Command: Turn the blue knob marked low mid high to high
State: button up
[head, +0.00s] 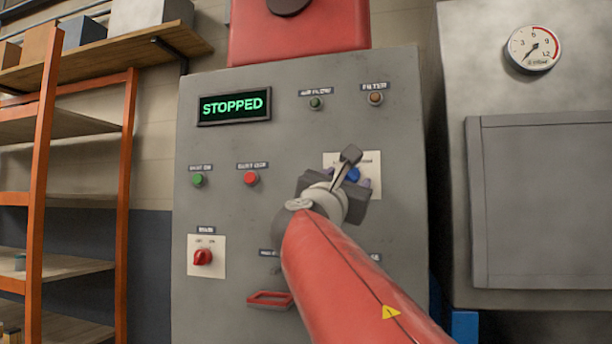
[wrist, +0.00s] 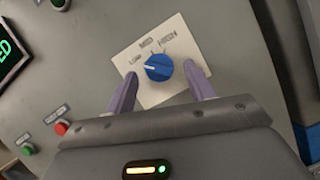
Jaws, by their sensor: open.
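The blue knob (wrist: 158,67) sits on a white plate marked low, mid and high (wrist: 172,26). Its white mark points left, toward the low label. In the head view, the blue knob (head: 352,174) shows only partly behind my gripper (head: 353,180). In the wrist view, my gripper (wrist: 161,74) is open, with one purple finger on each side of the knob. A gap shows between each finger and the knob. I cannot tell how far the fingertips are from the plate.
The grey panel also bears a green button (head: 198,180), a red button (head: 251,178), a red switch (head: 203,257), a red handle (head: 270,299) and a display reading STOPPED (head: 234,106). Orange-framed shelves (head: 40,170) stand left. A grey cabinet with a gauge (head: 533,48) stands right.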

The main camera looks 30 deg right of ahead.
jog(key=shift+w+d+r, duration=0.1)
jog(key=shift+w+d, duration=0.1)
jog(key=shift+d, duration=0.05)
jog(key=c, duration=1)
